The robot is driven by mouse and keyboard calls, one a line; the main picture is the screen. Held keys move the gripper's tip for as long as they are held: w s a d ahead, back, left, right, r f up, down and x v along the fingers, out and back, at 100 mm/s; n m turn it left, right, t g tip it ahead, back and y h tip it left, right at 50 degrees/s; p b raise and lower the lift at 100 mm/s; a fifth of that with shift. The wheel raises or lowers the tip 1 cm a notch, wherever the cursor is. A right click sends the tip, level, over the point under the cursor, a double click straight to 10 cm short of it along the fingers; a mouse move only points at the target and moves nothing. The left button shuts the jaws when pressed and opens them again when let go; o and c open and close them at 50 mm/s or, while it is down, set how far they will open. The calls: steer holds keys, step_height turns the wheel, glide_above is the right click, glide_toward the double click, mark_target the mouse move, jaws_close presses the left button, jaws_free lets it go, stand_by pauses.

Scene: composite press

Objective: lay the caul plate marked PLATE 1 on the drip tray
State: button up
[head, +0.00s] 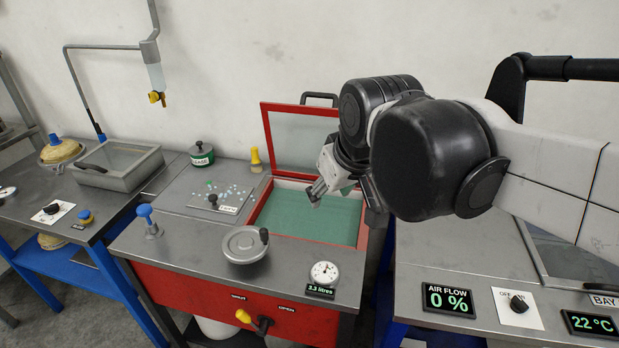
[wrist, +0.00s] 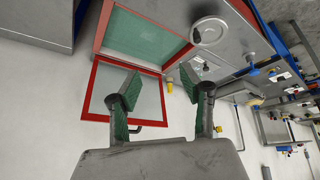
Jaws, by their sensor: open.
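No plate that I can read as PLATE 1 shows. A flat grey plate (head: 190,197) with a dark knob, scattered white and blue bits and a small label lies on the bench left of the red-framed basin; the label is too small to read. I cannot tell for sure which thing is the drip tray. My gripper (head: 333,187) is over the right part of the basin, partly hidden by my arm. In the wrist view my gripper (wrist: 160,88) is open, its green-padded fingers apart with nothing between them.
The basin with green contents (head: 310,217) has its red-framed lid (head: 298,140) raised behind it. A round grey lid (head: 245,243), a dial (head: 324,273) and a blue knob (head: 147,212) stand at the front. A grey box (head: 118,163) is at left, an AIR FLOW display (head: 448,300) at right.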

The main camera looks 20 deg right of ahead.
steer(key=s+d+f+m+t, duration=0.1)
steer(key=s+d+f+m, duration=0.1)
steer(key=s+f, duration=0.3)
steer(key=s, duration=0.2)
steer(key=shift+s+f, duration=0.25)
steer(key=shift+s, duration=0.1)
step_height(320, 180, up, 23)
steer(key=p, duration=2.3)
